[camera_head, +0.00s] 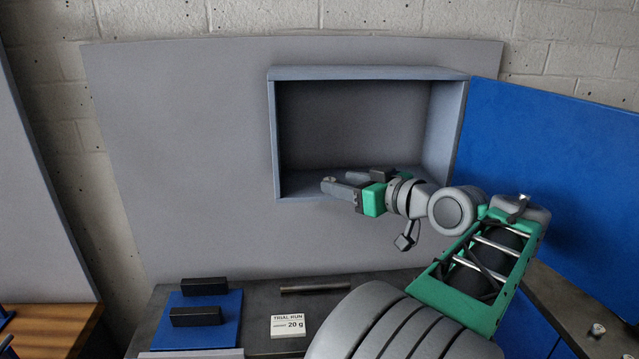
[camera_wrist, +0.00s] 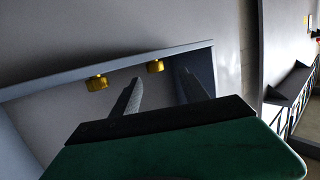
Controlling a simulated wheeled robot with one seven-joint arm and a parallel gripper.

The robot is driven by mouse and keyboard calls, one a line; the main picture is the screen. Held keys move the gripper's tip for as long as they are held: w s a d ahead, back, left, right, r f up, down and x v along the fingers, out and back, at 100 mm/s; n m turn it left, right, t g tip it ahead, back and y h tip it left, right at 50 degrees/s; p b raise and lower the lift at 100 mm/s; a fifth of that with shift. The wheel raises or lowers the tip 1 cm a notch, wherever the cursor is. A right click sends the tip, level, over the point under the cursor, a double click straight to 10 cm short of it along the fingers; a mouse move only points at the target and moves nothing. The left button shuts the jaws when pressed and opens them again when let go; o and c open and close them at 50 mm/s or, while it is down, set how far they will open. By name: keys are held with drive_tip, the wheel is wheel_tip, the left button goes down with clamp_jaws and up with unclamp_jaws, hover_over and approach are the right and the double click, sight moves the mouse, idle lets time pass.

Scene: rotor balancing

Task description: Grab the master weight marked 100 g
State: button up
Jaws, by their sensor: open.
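Two small brass weights show in the wrist view, a left one (camera_wrist: 97,83) and a right one (camera_wrist: 156,66), close to the long pale edge of the open wall cabinet. No mark is readable on either, so I cannot tell which is 100 g. My gripper (camera_head: 338,181) is open at the cabinet's lower front in the head view, pointing left. In the wrist view the two fingers of my gripper (camera_wrist: 160,82) stand apart with nothing held. The right weight appears between and beyond the fingertips; the left one is outside the left finger. The head view shows neither weight.
The cabinet (camera_head: 273,140) has side walls around my gripper. A blue panel (camera_head: 550,150) stands at right. On the dark bench below lie a blue mat (camera_head: 232,325) with two black blocks (camera_head: 205,286), a rod (camera_head: 315,288) and a card (camera_head: 289,326) reading "TRIAL RUN 20 g".

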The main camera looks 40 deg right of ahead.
sight(331, 180)
drive_tip(key=w, duration=0.1)
drive_tip(key=w+f+p, duration=0.1)
drive_tip(key=w, duration=0.1)
drive_tip(key=w+p, duration=0.1)
drive_tip(key=w, duration=0.1)
drive_tip(key=shift+w+d+f, duration=0.2)
drive_tip(key=shift+d+f, duration=0.05)
drive_tip(key=shift+d, duration=0.1)
drive_tip(key=shift+c, duration=0.4)
clamp_jaws()
